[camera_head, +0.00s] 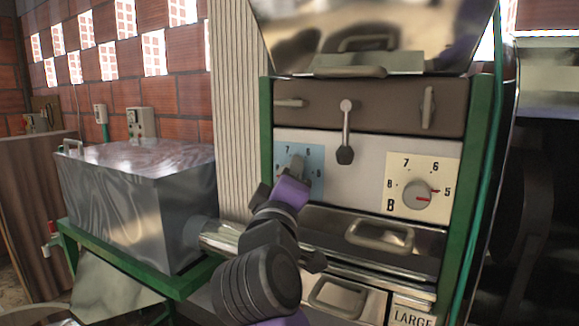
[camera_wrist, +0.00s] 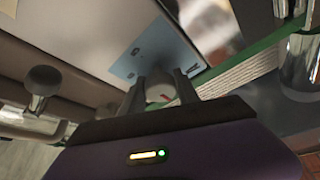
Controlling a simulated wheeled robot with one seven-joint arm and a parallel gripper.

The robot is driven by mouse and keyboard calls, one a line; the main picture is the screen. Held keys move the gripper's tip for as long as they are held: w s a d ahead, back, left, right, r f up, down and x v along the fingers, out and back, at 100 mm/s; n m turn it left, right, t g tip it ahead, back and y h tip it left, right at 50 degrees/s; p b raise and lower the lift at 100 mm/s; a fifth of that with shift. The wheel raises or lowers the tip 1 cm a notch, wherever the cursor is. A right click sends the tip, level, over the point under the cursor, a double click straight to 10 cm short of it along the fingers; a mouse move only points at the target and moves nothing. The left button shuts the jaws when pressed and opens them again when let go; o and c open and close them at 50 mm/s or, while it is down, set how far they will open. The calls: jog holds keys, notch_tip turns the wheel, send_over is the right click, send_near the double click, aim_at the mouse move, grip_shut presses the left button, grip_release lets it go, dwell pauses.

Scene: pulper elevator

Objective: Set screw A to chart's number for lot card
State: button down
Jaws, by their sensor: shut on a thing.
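A light-blue dial plate (camera_head: 314,157) with numbers 6, 7 and 8 showing is on the left of the white panel. My gripper (camera_head: 297,165) is shut on the knob at this plate and hides much of it in the head view. In the wrist view my gripper (camera_wrist: 157,90) has its two fingers on either side of the pale round knob (camera_wrist: 160,90), which has a red mark. The letter and pointer reading on this dial cannot be read. To the right, a cream plate marked B (camera_head: 425,170) carries a grey knob (camera_head: 417,194) with a red pointer toward 5. No lot card or chart is identifiable.
A lever with a dark knob (camera_head: 345,155) hangs between the two dials. Drawers with metal handles (camera_head: 380,236) lie below, one labelled LARGE (camera_head: 413,317). A metal box (camera_head: 140,200) stands at left, and green frame posts (camera_head: 267,150) edge the machine.

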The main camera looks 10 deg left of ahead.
jog(key=shift+a, duration=0.1)
dwell(0.3)
jog(key=c, duration=0.9)
grip_release()
jog(key=s+f+b, duration=0.1)
jog(key=s+b, duration=0.1)
jog(key=s, duration=0.5)
jog(key=shift+s+f, duration=0.3)
jog(key=shift+s, duration=0.05)
